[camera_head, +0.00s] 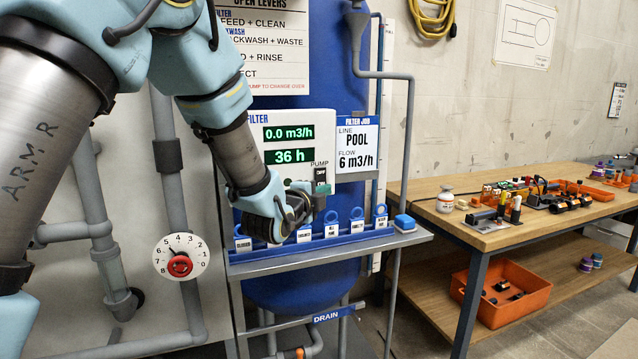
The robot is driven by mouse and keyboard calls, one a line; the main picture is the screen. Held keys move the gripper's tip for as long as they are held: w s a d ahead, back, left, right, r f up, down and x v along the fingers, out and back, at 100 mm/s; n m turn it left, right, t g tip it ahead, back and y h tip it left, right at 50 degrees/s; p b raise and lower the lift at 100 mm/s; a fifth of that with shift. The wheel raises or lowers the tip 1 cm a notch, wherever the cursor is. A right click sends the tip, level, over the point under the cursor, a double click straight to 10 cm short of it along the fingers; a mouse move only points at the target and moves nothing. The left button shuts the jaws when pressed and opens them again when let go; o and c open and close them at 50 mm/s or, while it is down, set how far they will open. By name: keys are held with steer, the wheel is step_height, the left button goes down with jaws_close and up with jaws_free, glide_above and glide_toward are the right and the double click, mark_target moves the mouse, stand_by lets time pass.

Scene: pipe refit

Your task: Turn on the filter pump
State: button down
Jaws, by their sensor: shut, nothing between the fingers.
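The filter control panel (289,122) is white and stands in front of the blue tank. Its upper green display (289,133) reads 0.0 m3/h, and the lower one (290,156) reads 36 h. The pump switch (320,174) is a small dark unit under the word PUMP at the panel's lower right. My gripper (309,203) is shut and empty, just below and left of the switch. My wrist covers the panel's lower left. I cannot tell whether the fingertips touch the switch, nor which way it is set.
Below my gripper is a grey shelf (335,252) with a blue rack of labelled tags (331,230). A gauge with a red knob (180,264) is at left. A wooden workbench (480,238) with tools stands at right.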

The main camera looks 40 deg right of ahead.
mark_target(321, 178)
steer(key=w, duration=0.2)
steer(key=shift+w+d+f+p, duration=0.15)
steer(key=shift+w+d+p, duration=0.2)
steer(key=shift+d, duration=0.05)
steer(key=b, duration=0.2)
steer(key=shift+w+d+f+b, duration=0.1)
steer(key=shift+w+d+b, duration=0.05)
steer(key=shift+w+b, duration=0.2)
steer(key=shift+s, duration=0.1)
